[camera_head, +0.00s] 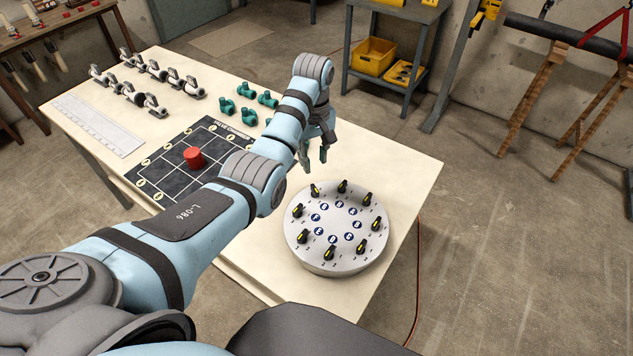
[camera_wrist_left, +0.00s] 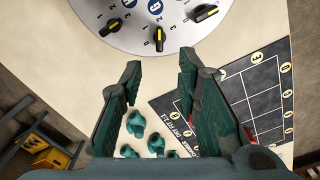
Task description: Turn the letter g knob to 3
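A round pale dial plate (camera_head: 335,262) sits on the table, with several black knobs with yellow pointers around its rim. Blue letter badges stand inside the knob ring and small numbers beside the knobs. The letters are too small in the head view to tell which knob is g. My left gripper (camera_head: 314,158) is above the table, just beyond the plate's far edge, touching no knob. In the left wrist view my gripper (camera_wrist_left: 158,70) is open and empty, its fingertips just short of the plate's rim. Three knobs show there, the middle knob (camera_wrist_left: 159,38) between the finger directions. My right gripper is not in view.
A black grid mat (camera_head: 170,170) with a red cylinder (camera_head: 194,157) lies left of the plate. Teal fittings (camera_head: 249,117), grey-white pipe parts (camera_head: 130,92) and a white ruler-like strip (camera_head: 98,125) lie farther back. Bare table surrounds the plate's right side.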

